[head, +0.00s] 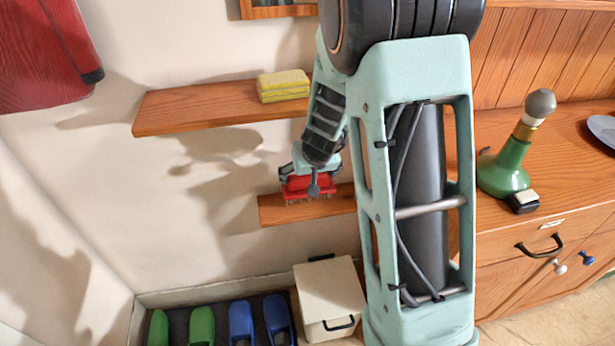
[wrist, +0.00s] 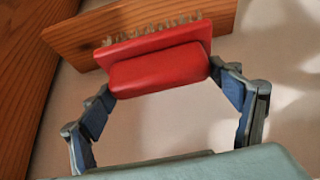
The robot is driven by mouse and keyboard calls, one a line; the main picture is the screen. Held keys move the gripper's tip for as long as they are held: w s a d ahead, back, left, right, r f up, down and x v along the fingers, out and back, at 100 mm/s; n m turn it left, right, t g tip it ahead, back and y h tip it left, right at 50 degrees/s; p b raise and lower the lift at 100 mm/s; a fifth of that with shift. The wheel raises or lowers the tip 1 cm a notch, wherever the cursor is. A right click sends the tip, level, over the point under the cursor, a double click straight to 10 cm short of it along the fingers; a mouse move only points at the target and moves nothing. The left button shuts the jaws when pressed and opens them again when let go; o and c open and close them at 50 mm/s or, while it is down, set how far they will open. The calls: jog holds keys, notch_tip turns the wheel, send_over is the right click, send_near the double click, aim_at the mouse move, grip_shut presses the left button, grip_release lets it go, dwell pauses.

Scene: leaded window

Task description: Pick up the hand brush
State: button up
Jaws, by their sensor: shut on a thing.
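The hand brush (head: 306,187) has a red body and pale bristles. In the head view it is at the lower wooden shelf (head: 281,211), with the bristles down towards the shelf. My gripper (head: 310,182) is at the brush. In the wrist view the red hand brush (wrist: 160,68) sits between the two blue fingers of my gripper (wrist: 160,84), which are shut on its ends. The bristles show against the shelf (wrist: 222,14) there. I cannot tell whether they touch it.
An upper shelf (head: 190,108) with yellow sponges (head: 283,84) is above my gripper. A cream box (head: 329,292) and green and blue slippers (head: 240,322) are below. A wooden cabinet (head: 545,225) with a green bottle-shaped lamp base (head: 508,165) stands at right. A red cloth (head: 45,50) hangs at left.

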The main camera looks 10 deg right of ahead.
jog(key=p+v, duration=0.1)
jog(key=v, duration=0.4)
jog(key=shift+s+r+p, duration=0.1)
jog(key=shift+s+p, duration=0.2)
jog(key=shift+p, duration=0.1)
jog(key=s+r+p, duration=0.2)
jog(key=s+r, duration=0.2)
jog(key=s, duration=0.5)
jog(key=shift+s+p, duration=0.35)
jog(key=shift+p, duration=0.05)
